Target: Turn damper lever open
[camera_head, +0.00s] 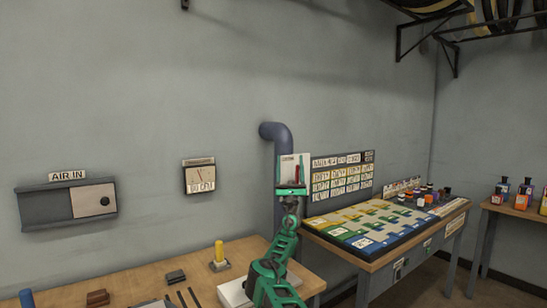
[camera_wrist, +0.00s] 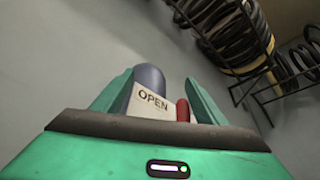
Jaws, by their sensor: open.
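The damper's white plate (camera_head: 287,166) stands in front of the grey-blue pipe (camera_head: 283,143), right of centre in the head view. In the wrist view the plate (camera_wrist: 150,102) reads OPEN, with the blue pipe end (camera_wrist: 149,77) behind it. The red lever (camera_wrist: 183,108) stands upright at the plate's right side, and it also shows in the head view (camera_head: 299,172). My green gripper (camera_head: 291,190) is open just in front of the plate's lower part. In the wrist view the lever appears between the fingers, nearer the right one; contact cannot be told. The lever's lower end is hidden.
A wooden bench (camera_head: 130,287) with small blocks and a yellow peg (camera_head: 219,250) runs below. A table with a coloured board (camera_head: 370,222) stands right of my arm. A grey AIR IN box (camera_head: 45,207) and a gauge (camera_head: 199,177) hang on the left wall.

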